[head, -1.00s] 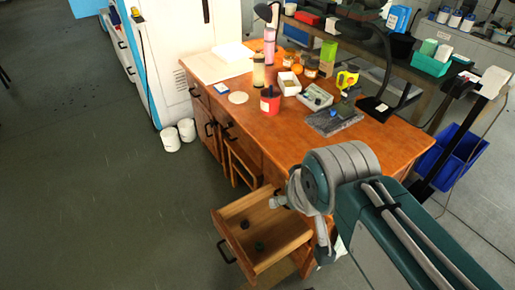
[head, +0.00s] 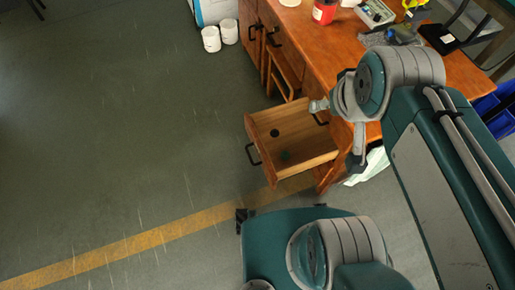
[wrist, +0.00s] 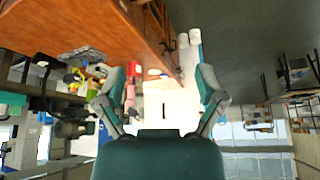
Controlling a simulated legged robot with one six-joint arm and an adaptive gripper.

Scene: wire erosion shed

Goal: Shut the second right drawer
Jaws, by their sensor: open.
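The pulled-out wooden drawer (head: 254,140) is at the right end of the desk in the head view, below another drawer front with a black handle. It stands well open, its black handle facing left, with small dark round things inside. My gripper (wrist: 160,75) is open and empty in the wrist view, its two fingers spread wide with nothing between them. In the head view the grey end of my arm is above and right of the drawer. The drawer is not identifiable in the wrist view.
The orange-brown desk (head: 345,48) carries a red container (head: 324,12) and other items. Two white buckets (head: 220,35) stand on the floor by the desk. A yellow floor line (head: 150,240) runs below the drawer. The floor left of the drawer is clear.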

